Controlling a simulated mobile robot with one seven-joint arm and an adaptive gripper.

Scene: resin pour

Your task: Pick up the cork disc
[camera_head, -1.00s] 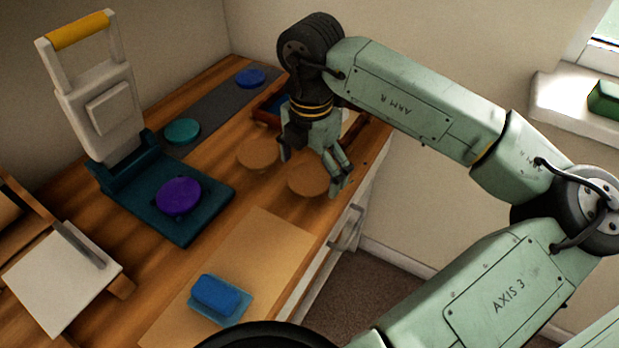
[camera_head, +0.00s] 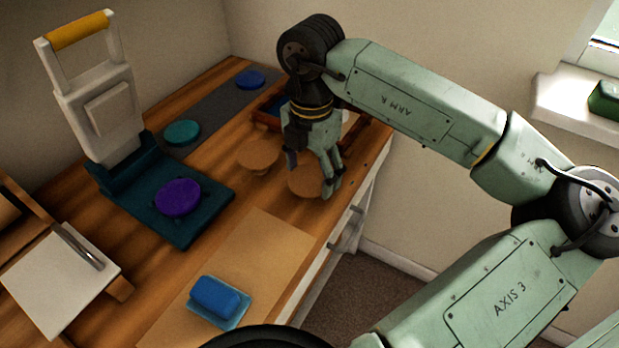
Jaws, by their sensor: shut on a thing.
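Two round cork discs are near the right part of the wooden worktop. One cork disc (camera_head: 303,183) is between the fingers of my gripper (camera_head: 312,175), which is shut on it. The fingers hide part of its edge. I cannot tell whether this disc touches the worktop or is just above it. The other cork disc (camera_head: 258,154) is just left of my gripper, apart from it.
A teal press base (camera_head: 210,205) with a purple disc (camera_head: 178,197) stands left. Teal (camera_head: 182,132) and blue (camera_head: 250,79) discs lie on a dark strip. A red-edged tray (camera_head: 266,118) is behind my gripper. A blue block (camera_head: 215,296) is in front.

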